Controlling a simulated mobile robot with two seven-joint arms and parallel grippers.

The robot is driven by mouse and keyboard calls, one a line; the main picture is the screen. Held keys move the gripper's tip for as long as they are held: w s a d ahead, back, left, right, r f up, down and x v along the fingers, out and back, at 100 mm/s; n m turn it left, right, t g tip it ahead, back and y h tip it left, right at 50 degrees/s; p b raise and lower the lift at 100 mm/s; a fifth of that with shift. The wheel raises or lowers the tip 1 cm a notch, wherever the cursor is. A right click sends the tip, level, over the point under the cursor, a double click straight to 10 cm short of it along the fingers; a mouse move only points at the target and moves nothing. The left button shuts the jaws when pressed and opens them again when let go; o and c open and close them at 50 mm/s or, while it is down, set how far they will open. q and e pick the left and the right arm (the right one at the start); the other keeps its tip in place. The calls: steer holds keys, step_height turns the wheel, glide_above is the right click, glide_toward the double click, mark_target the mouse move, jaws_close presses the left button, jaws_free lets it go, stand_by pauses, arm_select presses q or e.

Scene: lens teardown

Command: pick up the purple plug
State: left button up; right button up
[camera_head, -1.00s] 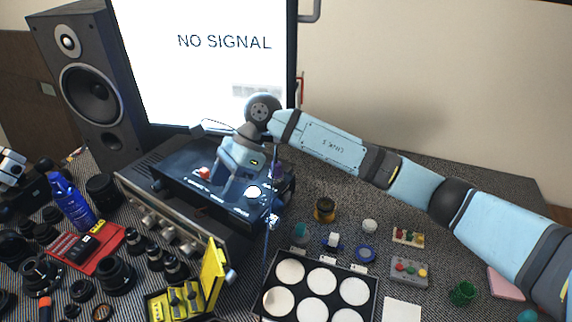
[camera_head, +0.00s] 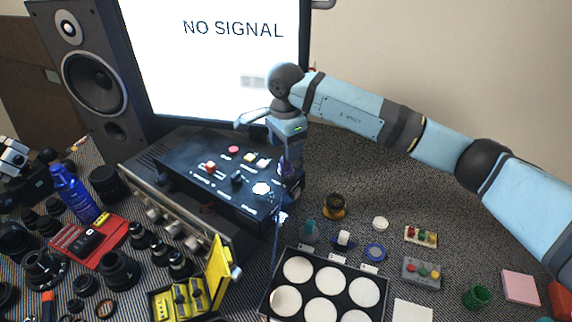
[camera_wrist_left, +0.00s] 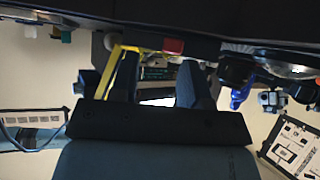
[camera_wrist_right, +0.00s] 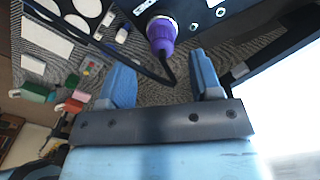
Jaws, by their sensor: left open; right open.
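The purple plug (camera_wrist_right: 161,35) has a ribbed purple body and a pale metal collar. It sits at the side of the black control box (camera_wrist_right: 215,14), with a dark cable running from it. In the head view the plug (camera_head: 284,166) is small and dark at the box's right end. My right gripper (camera_wrist_right: 160,72) is open and empty, its blue fingers apart, with the plug beyond and between the fingertips.
The box rests on a silver-fronted device (camera_head: 180,225). A bright monitor (camera_head: 215,75) and a speaker (camera_head: 85,80) stand behind. A tray of white discs (camera_head: 268,300) lies in front. Small parts and a green cup (camera_head: 478,296) are to the right. Some patterned tabletop right of the box is bare.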

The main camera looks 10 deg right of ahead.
mark_target(286, 167)
steer(key=shift+w+d+f+p, duration=0.1)
steer(key=shift+f+p, duration=0.2)
steer(key=shift+f, duration=1.05)
steer(key=shift+w+f+p, duration=0.1)
steer(key=shift+f+p, duration=0.2)
steer(key=shift+f, duration=1.05)
jaws_close()
steer(key=shift+r, duration=0.1)
